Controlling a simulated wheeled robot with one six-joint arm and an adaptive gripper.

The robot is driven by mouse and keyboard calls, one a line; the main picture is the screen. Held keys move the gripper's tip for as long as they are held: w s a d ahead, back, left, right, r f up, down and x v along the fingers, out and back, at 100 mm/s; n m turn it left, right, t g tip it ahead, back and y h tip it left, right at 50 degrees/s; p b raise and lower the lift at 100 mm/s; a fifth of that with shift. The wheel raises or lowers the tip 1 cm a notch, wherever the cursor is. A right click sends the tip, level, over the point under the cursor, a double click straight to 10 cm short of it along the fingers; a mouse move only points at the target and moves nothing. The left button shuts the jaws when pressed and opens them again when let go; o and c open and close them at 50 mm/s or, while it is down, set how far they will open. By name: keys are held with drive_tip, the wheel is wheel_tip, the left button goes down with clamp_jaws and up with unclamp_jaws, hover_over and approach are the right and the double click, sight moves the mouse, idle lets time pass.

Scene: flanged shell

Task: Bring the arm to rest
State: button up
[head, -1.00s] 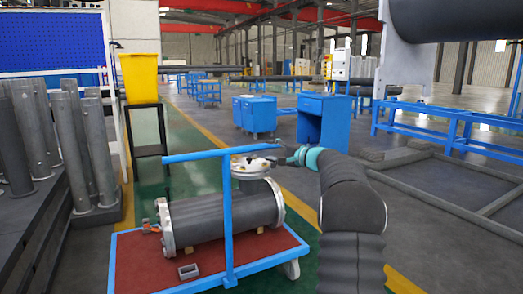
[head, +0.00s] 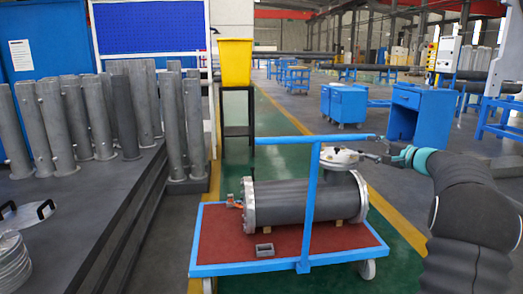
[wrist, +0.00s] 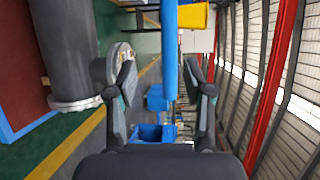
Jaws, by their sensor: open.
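The flanged shell (head: 300,203) is a grey cylinder with pale end flanges, lying on its side on a cart (head: 222,240) with a red deck and blue frame. A short branch with a pale round flange (head: 340,156) rises from its right part. My gripper (head: 370,152) is small in the head view, by the branch flange and the right end of the blue cart handle. In the wrist view my gripper (wrist: 165,80) has its fingers spread. A blue bar (wrist: 168,40) shows between them; whether it touches them I cannot tell. I see nothing held.
A small grey block (head: 265,250) lies on the cart deck. Several upright grey pipes (head: 120,110) stand on a dark platform at the left. A yellow bin (head: 235,62) on a black stand is behind the cart. Blue cabinets (head: 415,112) stand at the back right. Green floor lies beyond the cart.

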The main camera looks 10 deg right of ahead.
drive_tip(key=s+a+f+g, duration=0.2)
drive_tip(key=s+f+g, duration=0.2)
drive_tip(key=f, duration=0.7)
drive_tip(key=s+a+f+n+g+h, duration=0.2)
drive_tip(key=s+a+f+g, duration=0.25)
drive_tip(key=s+a, duration=0.4)
drive_tip(key=s+a+n+h, duration=0.1)
drive_tip(key=s+a+n, duration=0.3)
drive_tip(key=s, duration=0.7)
drive_tip(key=s+a+r+n+g+h, duration=0.1)
drive_tip(key=s+a+n+h, duration=0.1)
drive_tip(key=s+a, duration=0.6)
drive_tip(key=s+a+n+h, duration=0.2)
drive_tip(key=s+a+n, duration=0.3)
drive_tip(key=s, duration=1.1)
drive_tip(key=shift+a+r+n, duration=0.15)
drive_tip(key=shift+a+n, duration=0.15)
drive_tip(key=shift+a, duration=0.65)
drive_tip(key=shift+g, duration=0.25)
drive_tip(key=shift+c, duration=0.3)
